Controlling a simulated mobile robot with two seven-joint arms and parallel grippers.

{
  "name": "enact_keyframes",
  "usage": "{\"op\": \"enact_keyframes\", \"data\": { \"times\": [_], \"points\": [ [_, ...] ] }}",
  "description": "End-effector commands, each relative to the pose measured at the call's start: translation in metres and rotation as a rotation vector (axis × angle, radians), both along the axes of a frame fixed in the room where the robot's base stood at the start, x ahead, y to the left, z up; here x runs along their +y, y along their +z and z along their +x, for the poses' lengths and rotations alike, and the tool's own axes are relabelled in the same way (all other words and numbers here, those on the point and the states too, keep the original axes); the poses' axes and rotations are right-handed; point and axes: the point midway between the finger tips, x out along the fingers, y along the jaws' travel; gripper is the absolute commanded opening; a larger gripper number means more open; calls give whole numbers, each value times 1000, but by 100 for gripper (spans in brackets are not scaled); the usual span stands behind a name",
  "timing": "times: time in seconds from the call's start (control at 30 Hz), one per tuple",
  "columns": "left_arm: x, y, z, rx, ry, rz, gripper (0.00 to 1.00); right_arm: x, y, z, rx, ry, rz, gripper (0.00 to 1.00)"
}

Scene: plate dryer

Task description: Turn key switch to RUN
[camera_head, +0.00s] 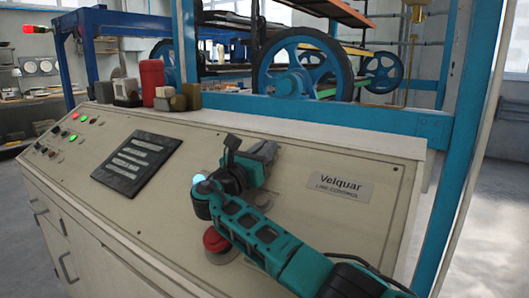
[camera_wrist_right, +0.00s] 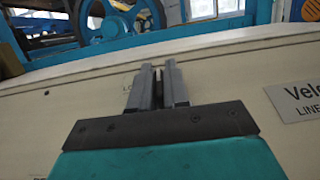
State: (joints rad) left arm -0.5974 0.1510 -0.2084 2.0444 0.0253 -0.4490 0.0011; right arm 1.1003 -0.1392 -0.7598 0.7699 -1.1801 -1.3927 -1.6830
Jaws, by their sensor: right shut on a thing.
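My right gripper (camera_head: 262,158) reaches onto the sloping face of the beige console (camera_head: 290,215), left of the "Velquar LINE CONTROL" plate (camera_head: 341,188). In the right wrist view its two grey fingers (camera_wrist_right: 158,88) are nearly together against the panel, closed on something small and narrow. The key switch is hidden by the fingers and wrist, so its position cannot be read. My left gripper is not in view.
A red mushroom button (camera_head: 215,240) sits on the panel close to my right forearm. A black plate with pale strips (camera_head: 137,163) and several small lit buttons are farther left. A red canister (camera_head: 151,82) and small blocks stand on the console's top ledge. Blue machine framing rises behind.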

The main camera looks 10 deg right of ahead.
Motion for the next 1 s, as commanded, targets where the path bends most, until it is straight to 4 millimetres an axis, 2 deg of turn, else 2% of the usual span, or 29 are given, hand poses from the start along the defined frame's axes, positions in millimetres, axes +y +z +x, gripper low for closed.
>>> {"op": "enact_keyframes", "data": {
  "times": [0.2,0.23,0.43,0.77,1.0],
  "points": [
    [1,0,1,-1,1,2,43,0,-1,0,3,-1,2,0],
    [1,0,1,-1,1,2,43,0,-1,0,3,-1,2,17],
    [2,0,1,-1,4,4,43,0,-1,0,3,0,1,36],
    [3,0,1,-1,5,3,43,4,-2,-4,1,2,0,36],
    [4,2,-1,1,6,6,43,35,-13,-33,3,4,3,36]
  ]
}}
